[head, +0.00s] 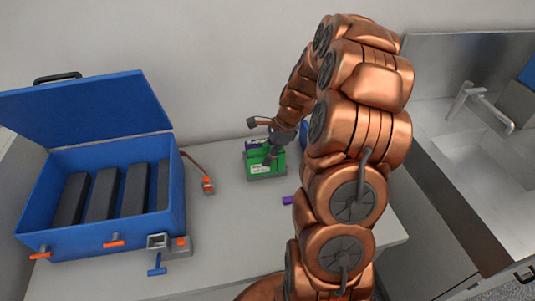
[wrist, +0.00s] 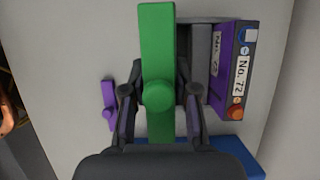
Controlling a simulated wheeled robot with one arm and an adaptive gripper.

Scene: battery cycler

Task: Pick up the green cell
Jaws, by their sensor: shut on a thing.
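The green cell (head: 262,169) stands on the bench in the middle of the head view, with a white label on its front. In the wrist view the green cell (wrist: 157,40) is a long green bar with a round knob in its middle. My gripper (wrist: 156,96) is shut on it from above, one finger on each side of the knob. In the head view my gripper (head: 272,154) is small and partly hidden against the cell. I cannot tell whether the cell is clear of the surface under it.
A purple cell (wrist: 228,68) marked No. 72 stands close beside the green one. A small purple piece (head: 288,200) lies on the bench. An open blue case (head: 80,241) with dark slots is at left, near a blue key (head: 157,268). A sink (head: 480,150) is at right.

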